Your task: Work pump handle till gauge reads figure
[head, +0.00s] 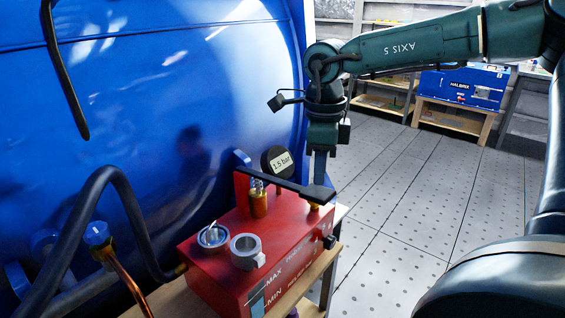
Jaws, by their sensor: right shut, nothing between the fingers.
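A red pump box (225,270) stands on a wooden stand, with MAX and MIN marks on its front. Its black handle (285,182) runs from a red post at the back to a wider pad at the right, lying low above the box. A round dial with a silver rim (213,237) sits on top, its reading too small to tell. A black disc with a card reading "1.5 bar" (280,162) stands behind the handle. My right gripper (320,181) points down, shut and empty, just over the handle's end pad; I cannot tell if they touch. My left gripper is out of view.
A big blue tank (150,110) fills the left, close behind the pump. A black hose (125,190) and a copper pipe (130,285) run beside the box. A grey ring (247,252) sits on its top. The floor at right is clear; a blue case (462,87) stands farther back.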

